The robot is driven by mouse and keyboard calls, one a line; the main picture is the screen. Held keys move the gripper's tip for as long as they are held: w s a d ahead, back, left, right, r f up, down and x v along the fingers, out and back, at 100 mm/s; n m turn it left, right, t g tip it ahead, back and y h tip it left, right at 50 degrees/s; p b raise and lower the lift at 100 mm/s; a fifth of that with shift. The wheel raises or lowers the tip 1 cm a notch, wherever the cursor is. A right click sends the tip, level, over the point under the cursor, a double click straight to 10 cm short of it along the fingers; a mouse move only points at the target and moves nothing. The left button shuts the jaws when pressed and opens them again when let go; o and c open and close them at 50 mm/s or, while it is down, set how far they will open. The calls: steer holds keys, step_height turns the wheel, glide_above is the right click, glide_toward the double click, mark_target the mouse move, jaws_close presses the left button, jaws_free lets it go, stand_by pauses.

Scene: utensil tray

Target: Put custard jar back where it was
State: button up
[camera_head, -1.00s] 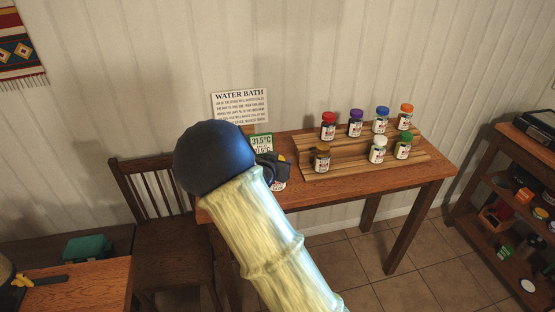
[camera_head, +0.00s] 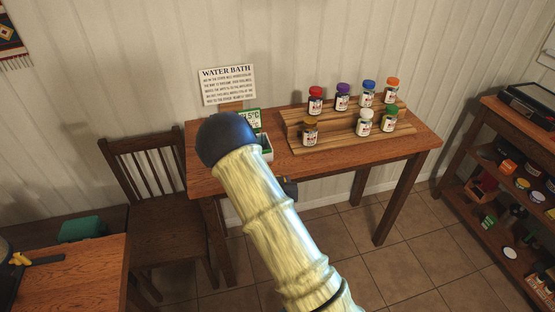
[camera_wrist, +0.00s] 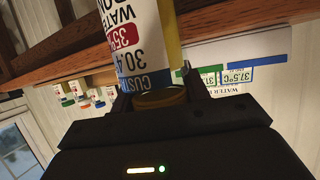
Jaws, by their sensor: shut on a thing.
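The custard jar (camera_wrist: 147,45) fills the upper middle of the wrist view. Its white label shows part of the word custard, "30.4", and "35°C" on a red patch. Its yellow-gold lid (camera_wrist: 160,98) sits between the fingers of my gripper (camera_wrist: 160,92), which is shut on the jar. In the head view only a dark bit of my gripper (camera_head: 290,187) shows, by the table's front edge, and my arm hides the jar. The stepped wooden rack (camera_head: 350,143) holds several jars, with bare room on its lower step between the gold-brown-lidded jar (camera_head: 310,132) and white-lidded jar (camera_head: 364,123).
The water bath (camera_head: 266,148), partly behind my arm, stands on the table (camera_head: 205,182) with a green-framed display (camera_head: 250,121) and a sign (camera_head: 227,85) behind. A chair (camera_head: 160,205) stands left. A loaded shelf (camera_head: 495,120) stands right. Tiled floor is open below.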

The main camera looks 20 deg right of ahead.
steer(key=s+a+f+n+y, duration=0.2)
steer(key=s+a+f+y, duration=0.1)
steer(key=s+f, duration=0.3)
steer(key=shift+s+f+n+t, duration=0.2)
steer(key=shift+f+n+t, duration=0.15)
steer(key=shift+f, duration=0.4)
steer(key=shift+a, duration=0.1)
